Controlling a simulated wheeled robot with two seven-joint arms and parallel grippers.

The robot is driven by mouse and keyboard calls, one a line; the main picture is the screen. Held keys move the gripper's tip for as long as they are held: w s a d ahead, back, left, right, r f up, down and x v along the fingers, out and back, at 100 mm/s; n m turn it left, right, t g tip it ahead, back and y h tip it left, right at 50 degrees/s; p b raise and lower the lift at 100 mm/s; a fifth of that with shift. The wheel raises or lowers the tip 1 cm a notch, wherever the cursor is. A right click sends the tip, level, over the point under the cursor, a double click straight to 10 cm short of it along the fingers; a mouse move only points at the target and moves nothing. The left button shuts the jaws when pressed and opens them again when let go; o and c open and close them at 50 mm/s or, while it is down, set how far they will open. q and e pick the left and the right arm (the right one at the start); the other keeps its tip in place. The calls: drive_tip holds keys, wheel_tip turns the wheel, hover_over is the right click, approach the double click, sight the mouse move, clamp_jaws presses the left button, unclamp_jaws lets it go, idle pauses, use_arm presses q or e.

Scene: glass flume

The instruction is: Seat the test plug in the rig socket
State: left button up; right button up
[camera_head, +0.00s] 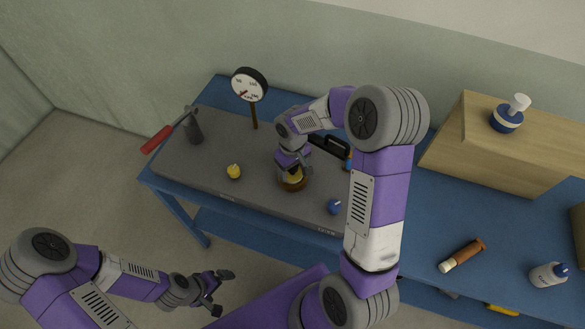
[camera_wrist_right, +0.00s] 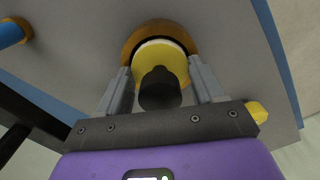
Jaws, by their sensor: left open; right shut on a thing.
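The test plug, yellow with a black grip (camera_wrist_right: 160,88), is between the fingers of my right gripper (camera_wrist_right: 163,92), which is shut on it. The brass-brown ring of the rig socket (camera_wrist_right: 160,29) shows around the far side of the plug, with a dark crescent between them. In the head view the socket (camera_head: 292,186) is on the grey rig plate, with my right gripper (camera_head: 294,172) right over it. I cannot tell how deep the plug sits. My left gripper (camera_head: 219,291) is open and empty, off the table's front.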

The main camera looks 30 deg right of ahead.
drive_tip(key=shift+f+b, duration=0.3)
drive_tip(key=o, duration=1)
drive_tip(key=shift+s, duration=0.15)
drive_tip(key=shift+o, duration=0.5)
drive_tip(key=shift+a+f, duration=0.1)
drive_tip(key=shift+a+r+p, duration=0.1)
drive_tip(key=shift+r+p, duration=0.3)
wheel_tip(320, 180, up, 12)
drive_tip(key=shift+r+p, duration=0.1)
drive_tip(key=shift+p, duration=0.75)
